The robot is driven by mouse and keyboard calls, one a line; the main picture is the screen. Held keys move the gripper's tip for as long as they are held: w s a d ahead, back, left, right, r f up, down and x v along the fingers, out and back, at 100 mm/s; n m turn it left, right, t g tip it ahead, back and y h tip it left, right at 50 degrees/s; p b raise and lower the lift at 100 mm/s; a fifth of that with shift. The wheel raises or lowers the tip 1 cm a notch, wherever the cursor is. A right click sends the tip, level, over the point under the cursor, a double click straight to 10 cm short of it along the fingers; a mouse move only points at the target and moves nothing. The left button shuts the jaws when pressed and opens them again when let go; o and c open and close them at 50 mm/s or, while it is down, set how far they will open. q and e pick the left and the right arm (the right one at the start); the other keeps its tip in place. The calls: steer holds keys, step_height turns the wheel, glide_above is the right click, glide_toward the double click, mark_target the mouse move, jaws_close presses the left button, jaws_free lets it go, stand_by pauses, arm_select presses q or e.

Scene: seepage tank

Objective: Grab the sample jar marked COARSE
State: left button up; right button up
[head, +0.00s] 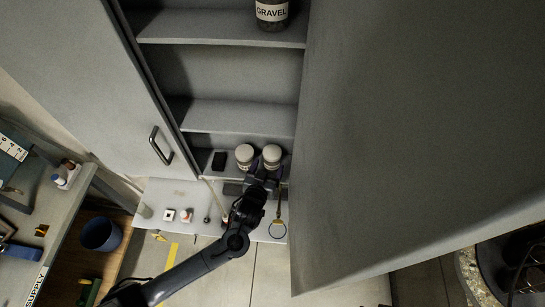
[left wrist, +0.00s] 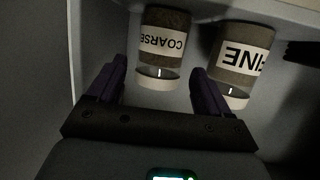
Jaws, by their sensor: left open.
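The COARSE jar (left wrist: 163,42) has a dark band, a white label and a pale lid; its label reads upside down in the left wrist view. I take it to be the right one of two pale-lidded jars on the cabinet's low shelf in the head view (head: 272,153). The FINE jar (left wrist: 240,62) stands close beside it, on the left in the head view (head: 244,154). My left gripper (left wrist: 158,68) is open and empty, its fingers either side of the COARSE jar's lid end. The right fingertip lies near the gap between the jars. My right gripper is not in view.
The GRAVEL jar (head: 271,12) stands on an upper shelf. A black item (head: 219,160) lies left of the jars. The open cabinet door (head: 420,120) blocks the right side. A drawer-like white surface (head: 170,200) below holds small items. A blue bin (head: 100,235) stands at left.

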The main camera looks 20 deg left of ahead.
mark_target(272, 157)
arm_select(q)
steer(key=shift+p+x, duration=0.3)
steer(key=shift+x, duration=2.75)
steer(key=shift+a, duration=0.1)
steer(key=c, duration=0.9)
steer(key=shift+c, duration=0.3)
steer(key=shift+s+r, duration=0.15)
steer(key=shift+r, duration=0.1)
